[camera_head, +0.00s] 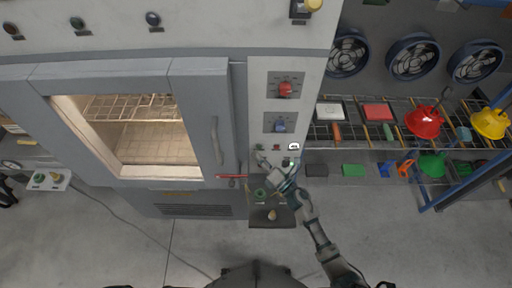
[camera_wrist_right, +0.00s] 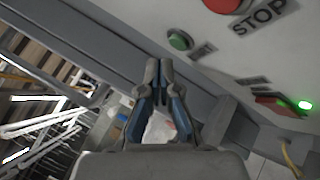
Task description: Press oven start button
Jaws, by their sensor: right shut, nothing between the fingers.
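The oven (camera_head: 190,100) stands at the left with a windowed door and a grey control panel (camera_head: 262,105) on its right side. In the right wrist view a round green button (camera_wrist_right: 180,40) sits on a pale panel beside a small label I cannot read. A larger red button (camera_wrist_right: 225,3) marked STOP is above it. My right gripper (camera_head: 267,161) is in front of the lower panel. In the wrist view its fingertips (camera_wrist_right: 158,64) are together and empty, just below and left of the green button; they look apart from it. My left gripper is not in view.
A lit green lamp (camera_wrist_right: 305,104) shows beside a red switch. A dark box (camera_head: 271,216) sits below. A shelf with red and yellow funnels (camera_head: 424,122) stands right.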

